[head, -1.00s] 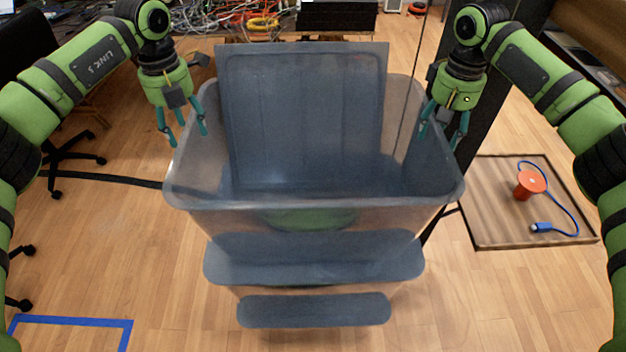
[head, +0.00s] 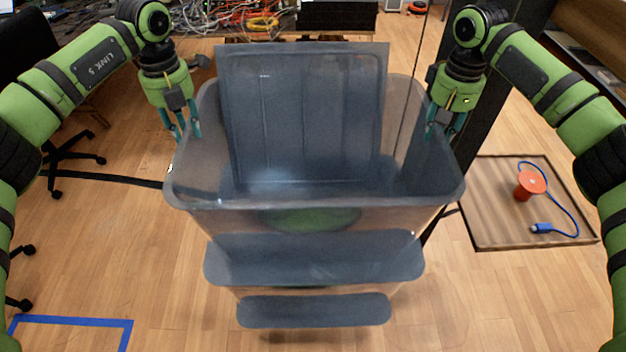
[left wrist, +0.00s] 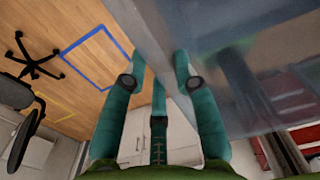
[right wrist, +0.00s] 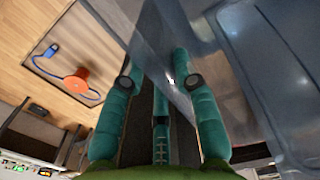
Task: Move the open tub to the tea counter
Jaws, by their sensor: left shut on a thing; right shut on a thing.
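The open tub (head: 310,218) is a large translucent grey-blue bin in the middle of the head view, open side up, with a panel (head: 305,115) standing along its far side. My left gripper (head: 184,134) is shut on the tub's left rim. In the left wrist view its fingers (left wrist: 161,60) close on both sides of the wall. My right gripper (head: 440,134) is shut on the right rim; in the right wrist view its fingers (right wrist: 162,62) straddle the wall. The tea counter cannot be made out for certain.
A wooden board (head: 482,225) at right holds an orange spool (head: 530,184) and a blue cable (head: 565,210). A dark post (head: 500,95) stands behind my right gripper. A chair (head: 70,150) is at left. Blue tape (head: 75,321) marks the floor at lower left. Tangled cables lie at the back.

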